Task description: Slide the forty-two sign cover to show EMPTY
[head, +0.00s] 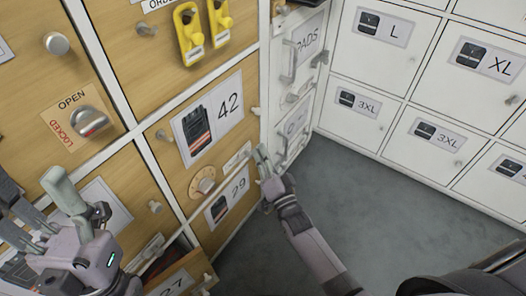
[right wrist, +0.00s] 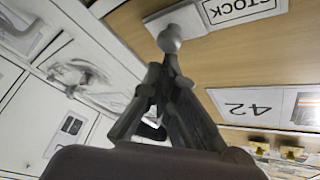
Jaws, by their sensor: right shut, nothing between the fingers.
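The number 42 sign (head: 209,117) is on a wooden drawer front in the head view, and upside down in the right wrist view (right wrist: 262,107). Below it a narrow sign strip (head: 236,159) runs along the drawer. In the right wrist view a sign reading STOCK (right wrist: 240,8) has a pale plate (right wrist: 178,14) beside it, with a grey knob (right wrist: 170,38) in front. My right gripper (head: 262,152) is shut and empty at the strip's right end, its tips close to the knob; contact is unclear. My left gripper (head: 38,188) looks open, in front of the left drawers.
A LOCKED/OPEN dial (head: 90,121) and drawer knobs stick out from the wooden fronts. Yellow handles (head: 190,34) hang above the 42 drawer. A white cabinet door with handles (head: 290,60) stands right of it. Grey floor (head: 385,205) is clear at right.

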